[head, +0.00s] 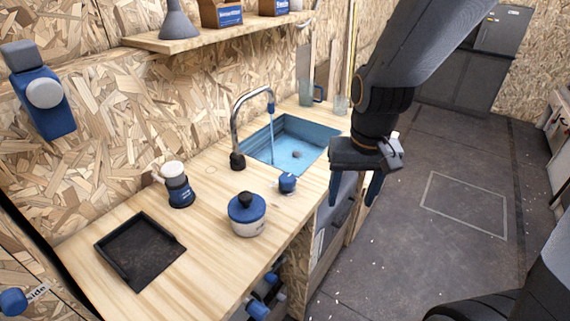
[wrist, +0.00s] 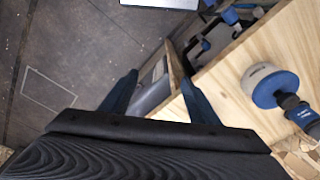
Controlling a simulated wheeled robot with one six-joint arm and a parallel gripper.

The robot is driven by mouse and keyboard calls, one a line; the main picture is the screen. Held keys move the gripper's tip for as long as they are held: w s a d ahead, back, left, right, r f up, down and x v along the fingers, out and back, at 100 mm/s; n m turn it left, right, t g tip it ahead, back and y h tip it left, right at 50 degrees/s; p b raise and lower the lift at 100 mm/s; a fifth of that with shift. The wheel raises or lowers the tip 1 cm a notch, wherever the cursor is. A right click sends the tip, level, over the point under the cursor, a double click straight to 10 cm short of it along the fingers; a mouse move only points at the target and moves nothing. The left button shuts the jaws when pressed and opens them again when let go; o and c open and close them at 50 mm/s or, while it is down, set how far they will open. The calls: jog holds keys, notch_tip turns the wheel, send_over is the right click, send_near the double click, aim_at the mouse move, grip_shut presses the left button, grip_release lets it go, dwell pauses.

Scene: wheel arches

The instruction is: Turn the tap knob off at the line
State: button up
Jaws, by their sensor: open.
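The tap (head: 237,130) is a curved metal spout at the sink (head: 318,137), and a stream of water runs from it into the blue basin. A small blue knob (head: 287,182) sits on the counter in front of the sink and looks like the tap knob. I cannot make out a line on it, nor how far it is turned. My gripper (head: 353,201) is open and empty, pointing down beyond the counter's front edge, right of the knob and apart from it. In the wrist view, my open fingers (wrist: 159,77) show over the floor and counter edge; the knob is not visible there.
The jar also shows in the wrist view (wrist: 262,78). Blue fittings (head: 257,308) stick out below the counter. A shelf (head: 205,38) hangs above. Floor at right is clear.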

jog(key=w+a+r+m+b, duration=0.1)
jog(key=w+a+m, duration=0.1)
jog(key=w+a, duration=0.5)
notch_tip(320, 180, up, 2)
jog(key=m+g+b, duration=0.1)
jog(key=m+b, duration=0.1)
send_over(287, 177)
jog(key=shift+f+p, duration=0.85)
jog(key=shift+f, duration=2.8)
jog(key=c, duration=1)
jog(key=shift+c, duration=0.2)
